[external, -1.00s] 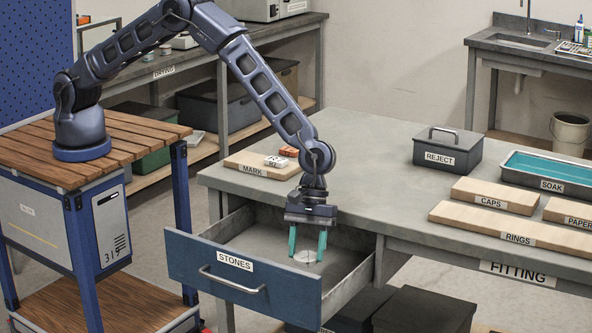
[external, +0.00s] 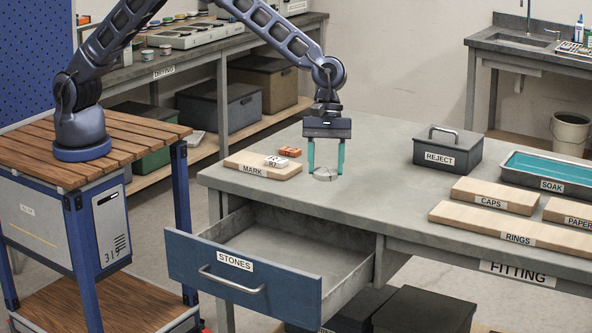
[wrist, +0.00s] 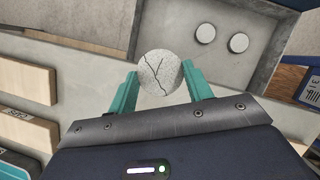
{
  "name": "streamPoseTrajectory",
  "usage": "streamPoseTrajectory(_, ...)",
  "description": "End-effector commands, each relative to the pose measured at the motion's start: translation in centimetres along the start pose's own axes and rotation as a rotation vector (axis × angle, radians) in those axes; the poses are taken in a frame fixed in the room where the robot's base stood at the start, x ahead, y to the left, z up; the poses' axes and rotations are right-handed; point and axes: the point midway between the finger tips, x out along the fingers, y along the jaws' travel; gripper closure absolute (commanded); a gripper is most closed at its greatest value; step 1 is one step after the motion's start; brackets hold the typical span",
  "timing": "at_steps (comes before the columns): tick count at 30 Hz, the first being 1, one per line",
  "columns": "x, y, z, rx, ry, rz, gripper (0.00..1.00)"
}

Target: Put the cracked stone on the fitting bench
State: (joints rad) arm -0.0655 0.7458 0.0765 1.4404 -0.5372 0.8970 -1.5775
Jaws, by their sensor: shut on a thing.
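The cracked stone (external: 325,175) is a pale grey disc. In the wrist view dark branching cracks run across the cracked stone (wrist: 161,72). My gripper (external: 325,172) is shut on it, with one teal finger on each side. The stone is over the top of the fitting bench (external: 400,200), near its front edge and right of the MARK board. I cannot tell whether it touches the bench top. The STONES drawer (external: 243,268) under the bench is open. In the wrist view two plain round stones, one (wrist: 205,33) and another (wrist: 238,43), lie in the drawer.
The MARK board (external: 245,168) with small blocks on it is just left of my gripper. The REJECT box (external: 447,155), SOAK tray (external: 508,178), CAPS board (external: 496,193) and RINGS board (external: 500,228) stand to the right. The bench middle is clear.

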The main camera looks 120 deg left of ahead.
Motion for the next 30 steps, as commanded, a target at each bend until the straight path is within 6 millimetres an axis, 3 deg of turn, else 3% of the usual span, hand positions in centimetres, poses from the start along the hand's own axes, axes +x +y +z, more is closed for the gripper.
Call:
streamPoseTrajectory(1,-2.0,0.5,-1.6,-0.034,0.0,0.018,0.73)
streamPoseTrajectory(9,-10.8,1.6,-9.5,-0.213,0.001,0.09,0.73)
streamPoseTrajectory(18,-18.4,1.1,-16.6,-0.378,-0.006,0.154,0.73)
streamPoseTrajectory(24,-20.2,0.8,-18.6,-0.425,-0.009,0.171,0.73)
streamPoseTrajectory(30,-17.8,0.7,-19.9,-0.432,-0.01,0.17,0.73)
